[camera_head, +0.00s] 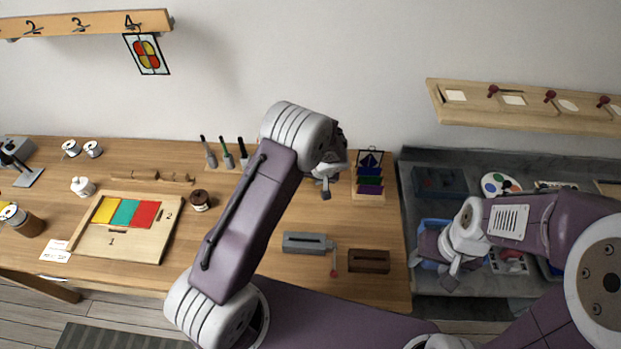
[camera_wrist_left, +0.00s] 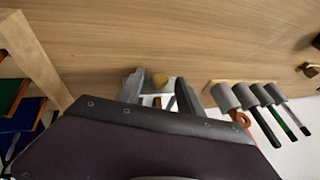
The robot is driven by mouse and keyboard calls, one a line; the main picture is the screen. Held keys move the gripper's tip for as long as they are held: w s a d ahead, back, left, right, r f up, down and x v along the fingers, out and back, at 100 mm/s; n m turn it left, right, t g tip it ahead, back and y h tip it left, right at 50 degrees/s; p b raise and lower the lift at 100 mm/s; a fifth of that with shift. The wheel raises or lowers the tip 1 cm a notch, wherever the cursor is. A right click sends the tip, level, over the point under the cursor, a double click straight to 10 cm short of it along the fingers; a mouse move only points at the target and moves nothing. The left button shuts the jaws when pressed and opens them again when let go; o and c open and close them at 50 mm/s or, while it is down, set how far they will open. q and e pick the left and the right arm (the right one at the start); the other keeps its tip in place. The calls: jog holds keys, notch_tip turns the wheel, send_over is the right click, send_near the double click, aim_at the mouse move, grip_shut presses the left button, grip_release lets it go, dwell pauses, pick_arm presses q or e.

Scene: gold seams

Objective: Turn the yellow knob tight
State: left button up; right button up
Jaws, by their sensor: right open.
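The yellow knob (camera_wrist_left: 160,79) shows small in the left wrist view, with grey parts around it. It lies between the fingertips of my left gripper (camera_wrist_left: 160,92), with a gap on each side; I cannot make out contact. In the head view my left gripper (camera_head: 327,180) is over the back of the wooden table, and its wrist and arm hide the knob there. My right gripper (camera_head: 450,268) is open, far from the knob, low over a blue bin (camera_head: 428,263) at the right.
Upright tools (camera_wrist_left: 258,105) stand in a row close to the left gripper. A rack of coloured panes (camera_head: 369,187) stands to its right. A grey slotted block (camera_head: 307,243) and a brown block (camera_head: 369,261) lie nearer the front. A wooden board with coloured panes (camera_head: 125,240) lies left.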

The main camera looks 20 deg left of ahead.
pick_arm(q)
jog(key=b+v, duration=0.1)
jog(key=v, duration=0.8)
jog(key=shift+f, duration=0.1)
jog(key=b+x, duration=0.3)
jog(key=x, duration=0.6)
jog(key=shift+b, duration=0.4)
